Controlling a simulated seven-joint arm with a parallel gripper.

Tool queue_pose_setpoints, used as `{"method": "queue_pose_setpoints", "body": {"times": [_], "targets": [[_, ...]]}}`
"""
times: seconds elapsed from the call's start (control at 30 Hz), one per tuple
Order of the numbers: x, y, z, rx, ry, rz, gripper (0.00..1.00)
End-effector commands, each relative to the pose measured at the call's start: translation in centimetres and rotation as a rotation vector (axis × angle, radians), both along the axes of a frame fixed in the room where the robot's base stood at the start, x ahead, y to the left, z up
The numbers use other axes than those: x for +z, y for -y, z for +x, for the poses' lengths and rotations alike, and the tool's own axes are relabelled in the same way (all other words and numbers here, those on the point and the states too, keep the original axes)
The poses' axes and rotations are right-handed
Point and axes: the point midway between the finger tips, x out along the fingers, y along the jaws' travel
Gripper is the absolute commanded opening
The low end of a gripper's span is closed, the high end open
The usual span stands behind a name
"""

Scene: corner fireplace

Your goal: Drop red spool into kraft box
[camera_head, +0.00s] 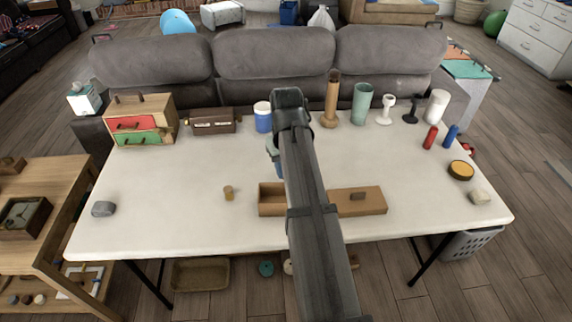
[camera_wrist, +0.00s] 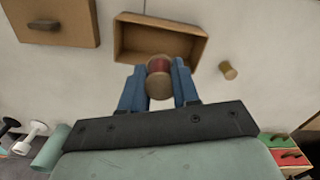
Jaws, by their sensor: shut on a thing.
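The red spool (camera_wrist: 159,66), red thread between pale wooden ends, is held between the blue fingers of my gripper (camera_wrist: 160,74), which is shut on it. The open kraft box (camera_wrist: 128,41) lies beyond the fingertips in the wrist view, and the spool overlaps its near wall there. I cannot tell the spool's height above the box. In the head view the box (camera_head: 271,188) stands on the white table, partly hidden by my arm. The spool is hidden there, and only a bit of a blue finger shows beside my arm.
A brown lid (camera_head: 372,204) with a handle lies right of the box. A small tan cylinder (camera_head: 229,193) stands left of it. A blue-and-white jar (camera_head: 263,117), a wooden bottle (camera_head: 331,100) and a green cup (camera_head: 362,103) line the back.

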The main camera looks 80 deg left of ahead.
Motion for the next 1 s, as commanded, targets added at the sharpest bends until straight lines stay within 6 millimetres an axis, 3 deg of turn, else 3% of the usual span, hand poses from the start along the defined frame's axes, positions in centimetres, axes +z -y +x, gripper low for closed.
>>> {"method": "queue_pose_setpoints", "body": {"times": [0.53, 0.9, 0.93, 1.0], "targets": [[-4.9, 0.0, 0.0, -0.002, 0.0, 0.0, 0.02], [-5.5, 0.0, 0.0, -0.002, 0.0, 0.0, 0.02], [-5.5, 0.0, 0.0, -0.002, 0.0, 0.0, 0.31], [-5.5, 0.0, 0.0, -0.002, 0.0, 0.0, 0.38]]}}
